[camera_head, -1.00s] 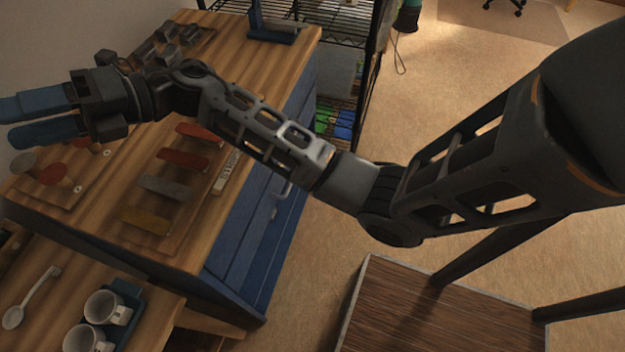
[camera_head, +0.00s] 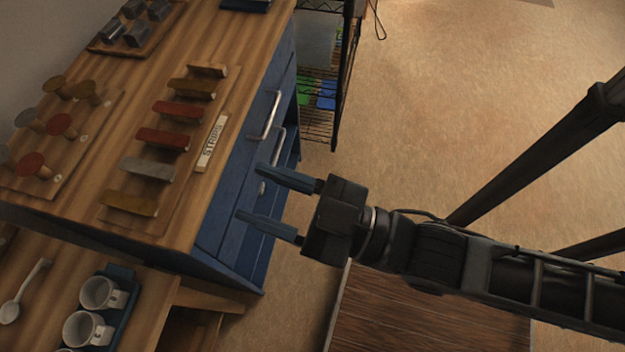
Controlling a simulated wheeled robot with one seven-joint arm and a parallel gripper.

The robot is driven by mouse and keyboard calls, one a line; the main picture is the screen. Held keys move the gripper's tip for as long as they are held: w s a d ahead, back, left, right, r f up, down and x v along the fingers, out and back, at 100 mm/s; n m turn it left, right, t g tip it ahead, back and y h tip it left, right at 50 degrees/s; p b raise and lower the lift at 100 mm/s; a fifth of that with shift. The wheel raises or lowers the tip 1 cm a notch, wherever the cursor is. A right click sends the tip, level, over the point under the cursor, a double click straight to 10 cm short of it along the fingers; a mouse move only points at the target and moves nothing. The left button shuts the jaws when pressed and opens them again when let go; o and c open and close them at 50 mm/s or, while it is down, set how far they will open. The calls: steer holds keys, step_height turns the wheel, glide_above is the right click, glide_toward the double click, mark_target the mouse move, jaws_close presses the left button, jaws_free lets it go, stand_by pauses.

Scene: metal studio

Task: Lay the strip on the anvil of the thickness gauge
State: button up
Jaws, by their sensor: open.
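Several strips lie side by side on a wooden board (camera_head: 185,205) marked STRIPS on the workbench: a grey strip (camera_head: 148,169), a red strip (camera_head: 163,139), another red strip (camera_head: 178,112), a brown strip (camera_head: 192,89), a smaller brown strip (camera_head: 207,71) and a yellow-brown strip (camera_head: 130,203). My gripper (camera_head: 250,193) is open and empty, its two blue fingers pointing left, in front of the blue drawers and right of the board. At the top edge, only the lower part of a dark blue base (camera_head: 246,5) shows; I cannot tell whether it is the gauge.
A board with round-headed pieces (camera_head: 60,165) stands left of the strips, and a tray of metal blocks (camera_head: 135,30) behind. White cups (camera_head: 101,293) and a spoon (camera_head: 22,292) are on the lower table. A wire shelf (camera_head: 322,85) stands beyond the bench; open floor lies right.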

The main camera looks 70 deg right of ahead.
steer(key=s+d+f+m+g, duration=0.1)
steer(key=s+d+g, duration=0.3)
steer(key=s, duration=0.6)
steer(key=shift+s+d+f+m+g+y, duration=0.15)
steer(key=shift+s+f+m+g+y, duration=0.15)
steer(key=shift+g, duration=0.1)
steer(key=shift+c, duration=0.3)
